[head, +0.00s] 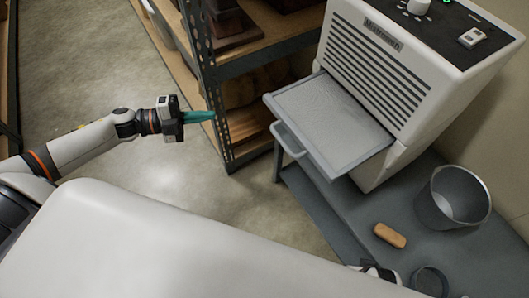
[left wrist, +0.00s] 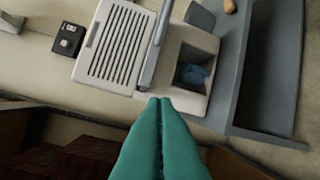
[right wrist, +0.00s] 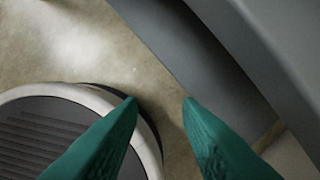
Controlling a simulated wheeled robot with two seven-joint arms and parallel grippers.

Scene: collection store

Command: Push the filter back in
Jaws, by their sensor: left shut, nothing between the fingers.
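The filter (head: 335,112) is a flat grey mesh panel in a frame. It sticks out of the front of the white machine (head: 400,75), below its louvres, with a handle (head: 286,140) on its outer edge. In the left wrist view the filter (left wrist: 157,45) shows edge-on as a grey bar beside the louvred front (left wrist: 118,42). My left gripper (head: 212,116) is shut and empty, left of the handle and clear of it, its teal fingers pointing towards the filter side. My right gripper (right wrist: 161,98) is open and empty, low beside a grey surface.
The machine stands on a grey bench (head: 330,200) with a metal bucket (head: 455,200), a tan block (head: 390,235) and a dark ring (head: 430,282). A metal shelf rack (head: 215,90) stands just beyond my left gripper. Open floor lies left of the bench.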

